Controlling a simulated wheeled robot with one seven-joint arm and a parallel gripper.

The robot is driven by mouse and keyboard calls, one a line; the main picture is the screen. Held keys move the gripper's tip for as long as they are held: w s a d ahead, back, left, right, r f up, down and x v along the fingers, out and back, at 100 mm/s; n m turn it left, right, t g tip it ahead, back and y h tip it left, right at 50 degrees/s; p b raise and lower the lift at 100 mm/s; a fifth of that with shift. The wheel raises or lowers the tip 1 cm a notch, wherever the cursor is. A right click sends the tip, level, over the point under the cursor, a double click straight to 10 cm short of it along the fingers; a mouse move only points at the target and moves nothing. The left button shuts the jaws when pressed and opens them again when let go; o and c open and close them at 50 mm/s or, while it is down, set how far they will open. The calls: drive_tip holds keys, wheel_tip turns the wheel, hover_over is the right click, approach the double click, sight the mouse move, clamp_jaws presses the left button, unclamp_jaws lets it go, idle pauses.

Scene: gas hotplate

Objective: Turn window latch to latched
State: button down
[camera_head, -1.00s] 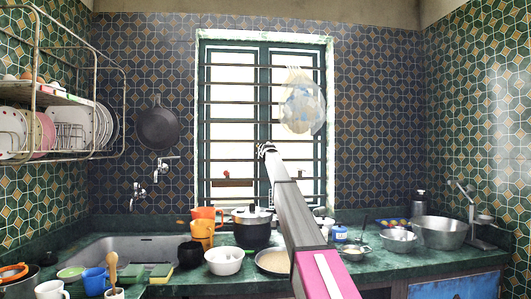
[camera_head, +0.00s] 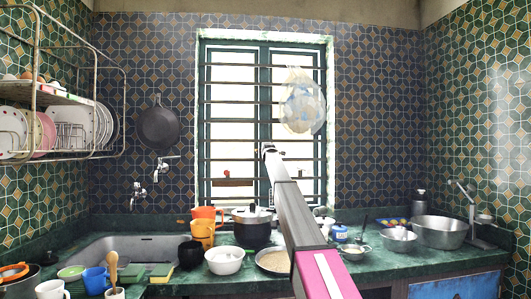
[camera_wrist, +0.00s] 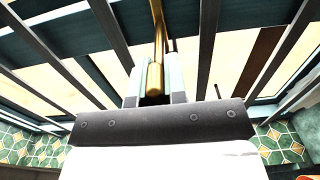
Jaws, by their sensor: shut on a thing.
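The window (camera_head: 263,52) has green frames and dark horizontal bars, and stands in the middle of the tiled back wall. My gripper (camera_head: 267,150) reaches up to its middle post, in front of the bars. In the wrist view my gripper (camera_wrist: 155,90) is shut on the brass window latch (camera_wrist: 156,74), whose rounded end sits between the two pale fingers. The brass rod runs up from there out of the picture. In the head view my arm and gripper hide the latch, so its angle to the frame cannot be told there.
A clear bag (camera_head: 302,104) hangs on the window to the right of my gripper. A dark pot (camera_head: 252,232), orange cups (camera_head: 202,232) and bowls stand on the green counter (camera_head: 405,262) below. A pan (camera_head: 158,129) hangs on the wall at left.

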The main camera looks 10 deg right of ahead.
idle(0.4)
drive_tip(key=c, duration=1.2)
unclamp_jaws()
drive_tip(key=shift+o, duration=0.2)
drive_tip(key=shift+s, duration=0.1)
drive_tip(key=s, duration=1)
drive_tip(key=shift+s, duration=0.35)
